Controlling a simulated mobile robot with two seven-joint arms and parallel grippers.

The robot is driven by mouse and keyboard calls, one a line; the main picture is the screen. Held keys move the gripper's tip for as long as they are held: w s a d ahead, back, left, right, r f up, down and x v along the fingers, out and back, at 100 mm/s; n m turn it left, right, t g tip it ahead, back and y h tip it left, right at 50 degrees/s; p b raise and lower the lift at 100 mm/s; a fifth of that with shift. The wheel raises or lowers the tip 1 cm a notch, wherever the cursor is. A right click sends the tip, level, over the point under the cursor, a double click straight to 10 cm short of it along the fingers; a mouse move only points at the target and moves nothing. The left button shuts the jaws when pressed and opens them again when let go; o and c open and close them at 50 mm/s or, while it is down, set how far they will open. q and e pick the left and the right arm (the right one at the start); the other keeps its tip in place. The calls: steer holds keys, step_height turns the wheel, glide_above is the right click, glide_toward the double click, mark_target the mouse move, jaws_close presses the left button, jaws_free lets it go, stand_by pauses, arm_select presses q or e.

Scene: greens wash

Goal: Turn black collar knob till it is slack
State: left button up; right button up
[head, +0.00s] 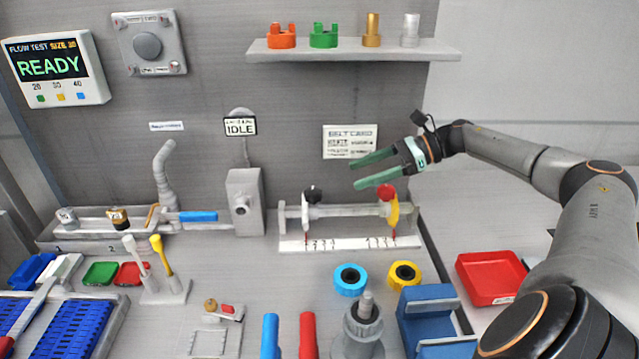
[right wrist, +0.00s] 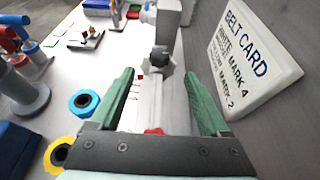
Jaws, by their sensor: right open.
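The black collar knob (head: 312,193) sits on top of a white collar on a horizontal rail (head: 345,210) at the back wall. It also shows in the right wrist view (right wrist: 159,56), beyond my fingertips and roughly between them. A red knob (head: 387,191) tops a yellow collar farther right on the same rail. My right gripper (head: 354,175) is open and empty, with green fingers pointing left. In the head view it appears above the rail, to the right of the black knob and apart from it. My left gripper is not in view.
A belt card (head: 350,141) hangs on the wall close to my right gripper. A white scale strip (head: 350,242) runs below the rail. Blue (head: 350,279) and yellow (head: 404,275) rings lie in front. A grey box (head: 245,200) stands left of the rail.

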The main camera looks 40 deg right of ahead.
mark_target(314, 191)
steer(key=p+x, duration=0.2)
steer(key=x, duration=0.7)
steer(key=shift+w+a+r+p, duration=0.15)
steer(key=shift+a+p, duration=0.1)
steer(key=shift+p, duration=0.05)
steer(key=shift+w+a+f, duration=0.3)
steer(key=shift+f, duration=0.05)
jaws_close()
